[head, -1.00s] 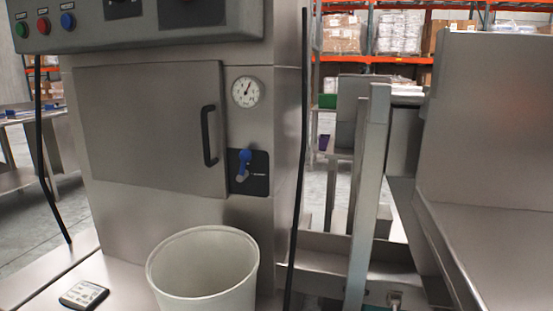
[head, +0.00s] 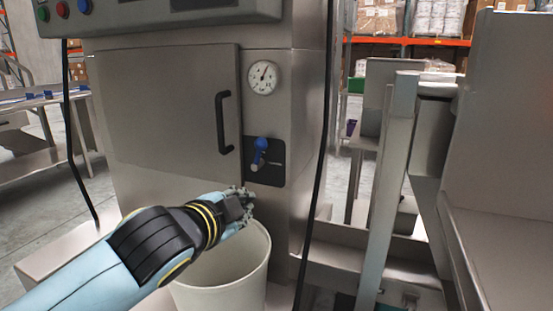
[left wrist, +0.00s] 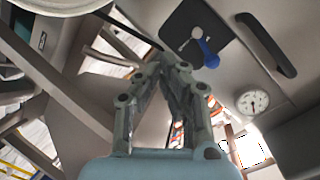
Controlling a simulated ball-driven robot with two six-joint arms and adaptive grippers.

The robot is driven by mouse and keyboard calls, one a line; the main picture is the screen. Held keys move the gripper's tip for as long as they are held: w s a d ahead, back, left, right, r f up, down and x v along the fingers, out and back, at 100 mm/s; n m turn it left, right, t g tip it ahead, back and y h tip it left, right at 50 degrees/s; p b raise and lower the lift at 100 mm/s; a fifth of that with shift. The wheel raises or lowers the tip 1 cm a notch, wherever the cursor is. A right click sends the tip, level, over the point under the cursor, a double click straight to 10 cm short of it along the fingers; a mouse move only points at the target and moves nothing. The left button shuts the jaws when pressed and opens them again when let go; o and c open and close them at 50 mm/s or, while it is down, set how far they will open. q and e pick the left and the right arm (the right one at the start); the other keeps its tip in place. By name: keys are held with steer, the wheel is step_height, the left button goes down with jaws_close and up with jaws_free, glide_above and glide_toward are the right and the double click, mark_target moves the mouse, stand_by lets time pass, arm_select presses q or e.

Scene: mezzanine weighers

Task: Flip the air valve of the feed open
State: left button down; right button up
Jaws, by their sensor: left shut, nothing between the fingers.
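The air valve has a blue handle (head: 261,150) on a black plate (head: 277,178) on the steel cabinet front. The handle points mostly upward in the head view. My left gripper (head: 246,198) is just below and left of the plate, above the white bucket, with its fingers shut and empty. In the left wrist view the fingertips (left wrist: 176,66) come together below the plate (left wrist: 178,24), near the blue handle (left wrist: 209,54) in the picture. I cannot see any contact with the handle. My right gripper is not in view.
A round gauge (head: 262,77) is above the valve, and a cabinet door with a black bar handle (head: 222,122) is to its left. The white bucket (head: 228,292) stands below. A black cable (head: 318,165) hangs right of the valve. Steel framework fills the right side.

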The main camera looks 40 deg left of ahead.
mark_target(260, 153)
arm_select(q)
steer(key=w+d+r+m+t+h, duration=0.2)
steer(key=w+r+m+t, duration=0.3)
steer(key=w+r, duration=0.15)
steer(key=shift+m, duration=0.3)
steer(key=w+a, duration=0.1)
steer(key=w, duration=0.1)
steer(key=w+a, duration=0.1)
steer(key=w, duration=0.2)
steer(key=w+a, duration=0.2)
steer(key=shift+w+r, duration=0.1)
steer(key=shift+w, duration=0.15)
steer(key=shift+s+a, duration=0.1)
steer(key=shift+a, duration=0.15)
